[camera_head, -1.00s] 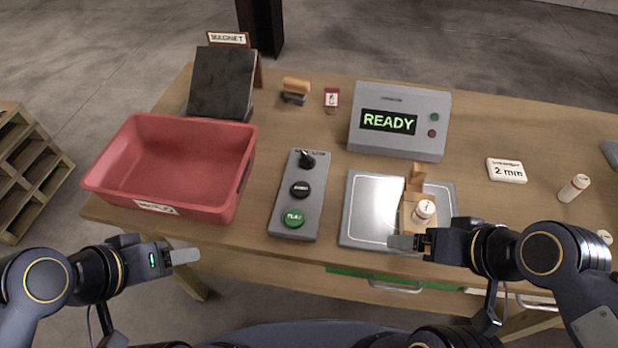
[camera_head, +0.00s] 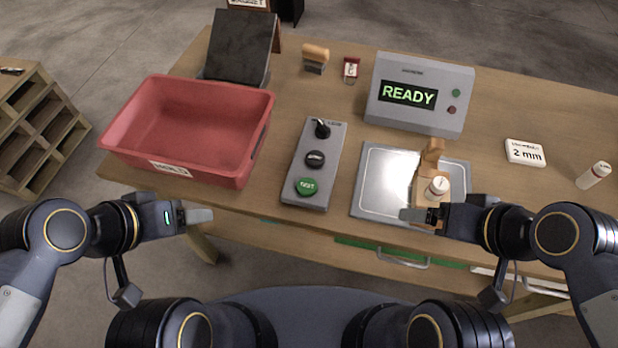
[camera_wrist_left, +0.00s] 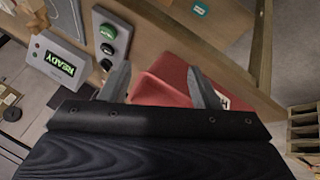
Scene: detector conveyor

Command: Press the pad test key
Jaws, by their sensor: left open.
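A grey key box (camera_head: 293,200) lies on the table left of the metal pad. It carries a green key (camera_head: 307,187) with a white label, a black key (camera_head: 315,160) and a black knob (camera_head: 322,129). The green key also shows in the left wrist view (camera_wrist_left: 108,31). The metal pad (camera_head: 385,175) bears a wooden fixture (camera_head: 432,152) and a small white bottle (camera_head: 437,187). My left gripper (camera_head: 203,215) is open and empty, in front of the table edge, left of the key box. My right gripper (camera_head: 408,215) is by the pad's front edge; its jaw opening is unclear.
A red bin (camera_head: 255,165) stands left of the key box, near my left gripper. A grey display unit (camera_head: 425,75) behind the pad reads READY. A "2 mm" block (camera_head: 525,152) and another white bottle (camera_head: 594,175) are at right. A wooden rack (camera_head: 40,130) stands beyond the table at left.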

